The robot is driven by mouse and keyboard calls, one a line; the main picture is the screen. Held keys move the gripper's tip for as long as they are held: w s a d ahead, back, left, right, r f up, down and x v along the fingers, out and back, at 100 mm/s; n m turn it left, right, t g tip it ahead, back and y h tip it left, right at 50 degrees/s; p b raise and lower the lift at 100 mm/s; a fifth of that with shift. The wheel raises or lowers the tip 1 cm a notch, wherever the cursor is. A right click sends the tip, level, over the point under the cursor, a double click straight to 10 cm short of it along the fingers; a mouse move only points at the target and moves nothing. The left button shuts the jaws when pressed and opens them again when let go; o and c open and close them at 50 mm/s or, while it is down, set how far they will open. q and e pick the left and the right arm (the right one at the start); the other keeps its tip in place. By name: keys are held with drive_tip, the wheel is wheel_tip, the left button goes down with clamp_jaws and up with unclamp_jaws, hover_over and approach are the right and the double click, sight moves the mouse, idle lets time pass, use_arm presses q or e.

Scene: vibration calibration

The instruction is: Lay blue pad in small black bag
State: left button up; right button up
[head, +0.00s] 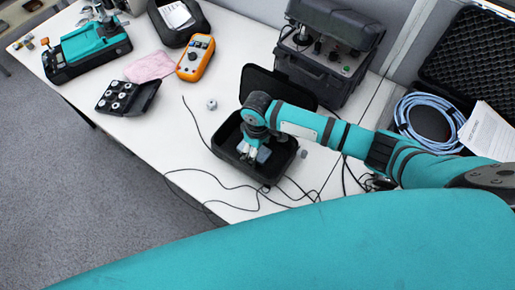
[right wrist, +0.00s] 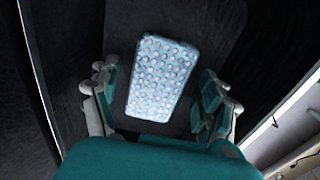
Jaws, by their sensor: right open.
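The small black bag (head: 226,139) lies open on the white table, its lid standing up at the back. My right gripper (head: 250,155) points down into it. The blue pad (head: 263,154) shows beside the fingers in the head view, partly hidden by the gripper. In the right wrist view the pad (right wrist: 162,78) is light blue and bumpy, slightly tilted, against the dark bag interior. The right gripper's fingers (right wrist: 160,100) are open, one on each side of the pad, with a gap on both sides. My left gripper is not in view.
A dark equipment case (head: 322,75) stands behind the bag. Black cables (head: 215,187) lie around the bag's front. An orange meter (head: 196,58), a pink cloth (head: 150,67) and a black block with knobs (head: 127,97) are to the left. A small grey nut (head: 212,104) lies nearby.

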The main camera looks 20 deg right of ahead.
wheel_tip(320, 180, up, 12)
drive_tip(key=shift+r, duration=0.15)
idle(0.3)
